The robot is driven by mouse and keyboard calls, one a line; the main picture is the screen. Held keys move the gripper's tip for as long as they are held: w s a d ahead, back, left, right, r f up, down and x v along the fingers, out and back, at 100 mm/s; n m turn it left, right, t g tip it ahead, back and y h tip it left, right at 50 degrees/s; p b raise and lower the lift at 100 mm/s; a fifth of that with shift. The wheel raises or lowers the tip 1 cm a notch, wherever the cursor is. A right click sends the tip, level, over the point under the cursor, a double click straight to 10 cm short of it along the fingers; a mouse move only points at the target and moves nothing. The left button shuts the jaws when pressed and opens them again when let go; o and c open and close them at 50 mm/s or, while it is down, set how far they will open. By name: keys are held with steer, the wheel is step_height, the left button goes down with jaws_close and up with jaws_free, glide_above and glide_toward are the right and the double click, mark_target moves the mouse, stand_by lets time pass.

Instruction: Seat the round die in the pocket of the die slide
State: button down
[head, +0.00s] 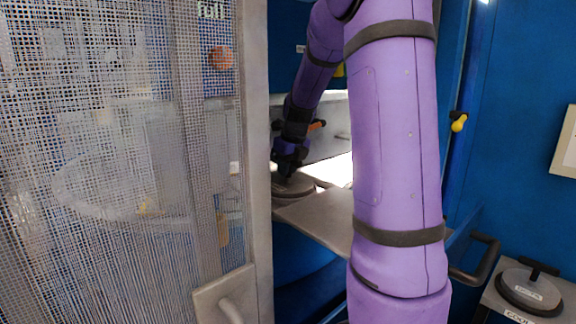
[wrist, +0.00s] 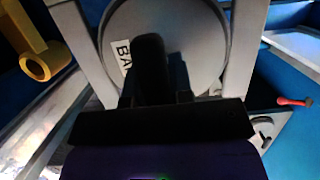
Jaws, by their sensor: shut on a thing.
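My gripper (head: 290,168) is inside the opening, at the far end of my purple arm. In the wrist view my gripper (wrist: 158,98) is shut on the black handle (wrist: 150,60) of the round die (wrist: 195,35). The die is a grey disc with a white label, partly covered by the handle, reading "BA". In the head view the die (head: 293,187) is small, low and partly hidden by the gripper. The die slide (head: 320,216) is a grey plate beneath it; its grey side bars (wrist: 241,50) flank the disc. Whether the die is down in the pocket cannot be told.
A mesh door (head: 120,150) fills the left of the head view. A second round die (head: 528,290) with a black handle sits on a shelf at lower right, near a "COOL" label. A yellow fitting (wrist: 38,60) and a red-tipped pin (wrist: 293,102) show in the wrist view.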

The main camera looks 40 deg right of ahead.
steer(key=shift+f, duration=1.1)
steer(key=shift+f, duration=0.65)
steer(key=c, duration=1)
jaws_free()
steer(key=shift+r, duration=0.35)
steer(key=v, duration=1.2)
steer(key=shift+r, duration=0.3)
